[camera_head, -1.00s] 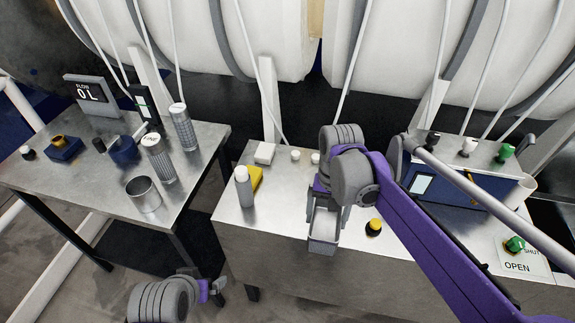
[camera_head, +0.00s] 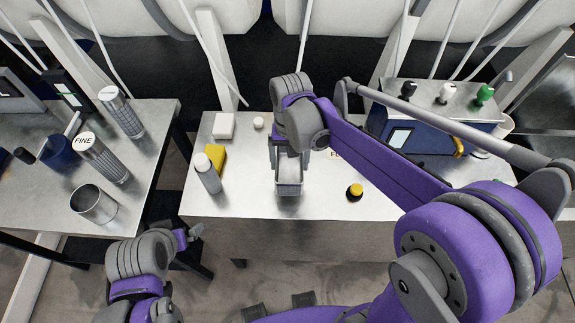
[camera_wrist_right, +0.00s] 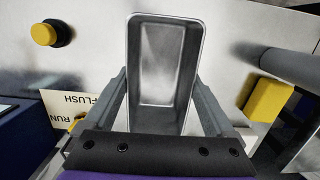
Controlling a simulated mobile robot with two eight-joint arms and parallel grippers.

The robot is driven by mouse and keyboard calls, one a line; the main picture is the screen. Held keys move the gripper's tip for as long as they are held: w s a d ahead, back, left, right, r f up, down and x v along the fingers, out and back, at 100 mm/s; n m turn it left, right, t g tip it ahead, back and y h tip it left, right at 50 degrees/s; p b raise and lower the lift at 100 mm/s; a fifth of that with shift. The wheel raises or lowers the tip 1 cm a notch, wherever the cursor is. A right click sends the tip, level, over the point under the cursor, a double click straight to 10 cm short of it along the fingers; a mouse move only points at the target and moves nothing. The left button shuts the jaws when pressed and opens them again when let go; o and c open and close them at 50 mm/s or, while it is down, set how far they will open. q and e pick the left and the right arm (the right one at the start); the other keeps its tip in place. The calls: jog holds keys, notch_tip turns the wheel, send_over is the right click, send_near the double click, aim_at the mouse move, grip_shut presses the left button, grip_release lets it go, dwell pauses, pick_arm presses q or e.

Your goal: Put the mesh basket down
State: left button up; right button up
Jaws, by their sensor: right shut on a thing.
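My right gripper (camera_head: 289,160) is shut on a small rectangular open-topped metal container (camera_head: 289,183), over the middle of the steel bench. In the right wrist view the container (camera_wrist_right: 163,65) sits between the two fingers (camera_wrist_right: 165,105); it is empty and its walls look smooth, with no mesh visible. I cannot tell whether it touches the bench. Two mesh cylinders stand on the left table: one marked FINE (camera_head: 102,158) and another behind it (camera_head: 121,112). My left gripper (camera_head: 187,237) hangs low in front of the tables; its finger opening is unclear.
On the bench (camera_head: 240,205) are a yellow sponge (camera_head: 217,158), a grey bottle (camera_head: 207,174), a white block (camera_head: 224,126), a yellow-topped knob (camera_head: 355,191) and a blue box with valves (camera_head: 415,130). A metal cup (camera_head: 94,204) stands on the left table.

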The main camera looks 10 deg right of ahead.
jog(key=shift+f, duration=1.65)
jog(key=shift+f, duration=0.15)
jog(key=o, duration=1.1)
jog(key=shift+o, duration=0.2)
jog(key=shift+w+r, duration=0.1)
jog(key=shift+r, duration=0.45)
notch_tip(320, 180, up, 11)
jog(key=w, duration=0.1)
jog(key=n+t, duration=0.3)
jog(key=t, duration=0.4)
send_near(289, 174)
jog(key=s+d, duration=0.6)
jog(key=shift+s+d+f+p, duration=0.1)
jog(key=shift+s+f+p, duration=0.2)
jog(key=shift+s+f, duration=0.25)
